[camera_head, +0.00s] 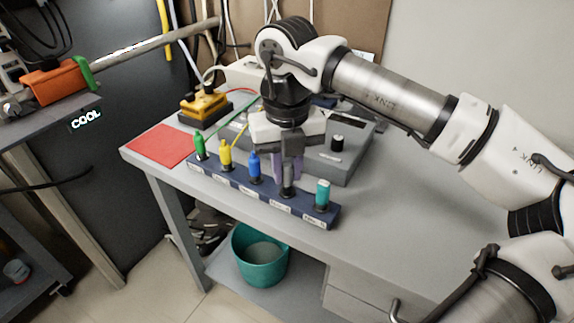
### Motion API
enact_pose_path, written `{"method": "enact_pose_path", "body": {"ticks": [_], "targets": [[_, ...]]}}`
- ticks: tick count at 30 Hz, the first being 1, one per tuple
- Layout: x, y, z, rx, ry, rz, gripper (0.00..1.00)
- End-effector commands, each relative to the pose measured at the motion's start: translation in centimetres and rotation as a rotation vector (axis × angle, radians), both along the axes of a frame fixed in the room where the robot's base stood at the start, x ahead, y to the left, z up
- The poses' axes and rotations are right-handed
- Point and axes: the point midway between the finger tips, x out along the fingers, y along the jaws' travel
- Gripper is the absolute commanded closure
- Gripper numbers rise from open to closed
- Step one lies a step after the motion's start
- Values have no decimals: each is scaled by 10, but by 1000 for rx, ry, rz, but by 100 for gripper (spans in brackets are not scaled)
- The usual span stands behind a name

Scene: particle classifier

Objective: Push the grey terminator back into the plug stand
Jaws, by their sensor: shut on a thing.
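The plug stand (266,195) is a long dark blue block with white labels near the table's front edge. The grey terminator (288,181) stands upright at the stand's fourth position, between the blue and teal plugs. My gripper (288,172) is directly above the stand, pointing down, with its fingers shut on the grey terminator. The terminator's lower part is at the stand's top; I cannot tell how deep it sits. Its upper part is hidden by the fingers.
Green (199,146), yellow (225,153), blue (254,167) and teal (322,192) plugs stand close by in the stand. A grey box with a black knob (337,143) is behind. A red mat (160,145) lies left. The table's right side is clear. A teal bin (260,258) stands below.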

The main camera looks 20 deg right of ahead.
Motion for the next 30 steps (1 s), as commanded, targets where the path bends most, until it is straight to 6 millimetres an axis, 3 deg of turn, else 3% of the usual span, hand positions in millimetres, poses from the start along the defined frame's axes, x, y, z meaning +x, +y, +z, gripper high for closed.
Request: {"method": "enact_pose_path", "body": {"ticks": [13, 14, 19, 30], "targets": [[0, 0, -12, 0, 1, 0, 100], [0, 0, -11, 0, 1, 0, 77], [0, 0, -10, 0, 0, 0, 55], [0, 0, -6, 0, 0, 0, 55]]}}
